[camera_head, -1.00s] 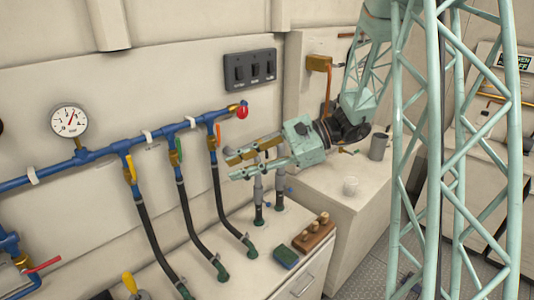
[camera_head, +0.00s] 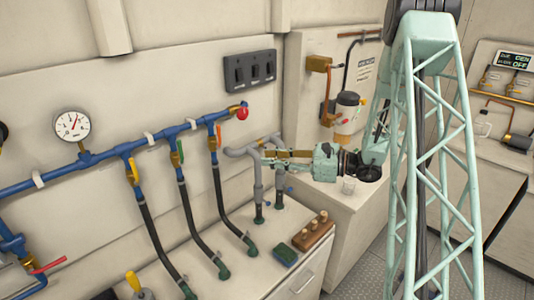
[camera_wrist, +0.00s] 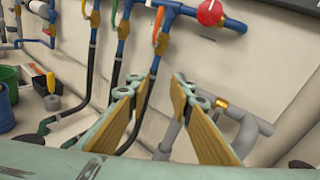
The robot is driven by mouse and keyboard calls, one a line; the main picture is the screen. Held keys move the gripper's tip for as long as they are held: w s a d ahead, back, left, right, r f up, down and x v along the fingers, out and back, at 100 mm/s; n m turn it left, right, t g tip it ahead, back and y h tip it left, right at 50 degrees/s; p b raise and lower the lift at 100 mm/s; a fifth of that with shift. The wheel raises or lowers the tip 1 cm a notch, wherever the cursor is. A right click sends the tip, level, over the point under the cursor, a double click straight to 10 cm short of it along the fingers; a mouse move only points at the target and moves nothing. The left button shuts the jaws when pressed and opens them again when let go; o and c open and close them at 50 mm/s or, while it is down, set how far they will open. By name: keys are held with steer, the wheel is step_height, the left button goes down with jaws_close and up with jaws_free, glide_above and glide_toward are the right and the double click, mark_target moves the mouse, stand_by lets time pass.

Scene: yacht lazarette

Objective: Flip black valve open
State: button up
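I cannot clearly make out a black valve in either view. My gripper (camera_head: 266,157) is at the grey pipes (camera_head: 258,192) on the right of the bench, its fingers pointing left. In the wrist view my gripper (camera_wrist: 160,86) is open, with nothing between its two fingertips. A grey pipe with a brass fitting (camera_wrist: 222,102) shows just right of the fingers. Levers on the blue manifold (camera_head: 102,155) are yellow (camera_head: 133,171), green (camera_head: 180,151) and orange (camera_head: 219,133). A red knob (camera_head: 242,113) is at its right end.
Black hoses (camera_head: 155,230) run from the manifold to the bench. A green sponge (camera_head: 285,256) and a wooden block with pegs (camera_head: 313,232) lie in front of the pipes. A clear cup (camera_head: 348,185) stands close under my wrist. A black switch panel (camera_head: 250,70) is above.

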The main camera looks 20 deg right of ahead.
steer(key=w+d+f+m+t+h, duration=0.1)
steer(key=d+f+m+t, duration=0.1)
steer(key=d+f, duration=0.2)
steer(key=w+d+f+m+t+h+p, duration=0.1)
steer(key=w+d+f+m+t+h, duration=0.1)
steer(key=d, duration=0.6)
steer(key=shift+d+f+m, duration=0.15)
steer(key=shift+f+m, duration=0.45)
steer(key=shift+f, duration=0.3)
steer(key=shift+w, duration=0.25)
steer(key=shift+p+x, duration=0.85)
steer(key=shift+x, duration=5.95)
jaws_close()
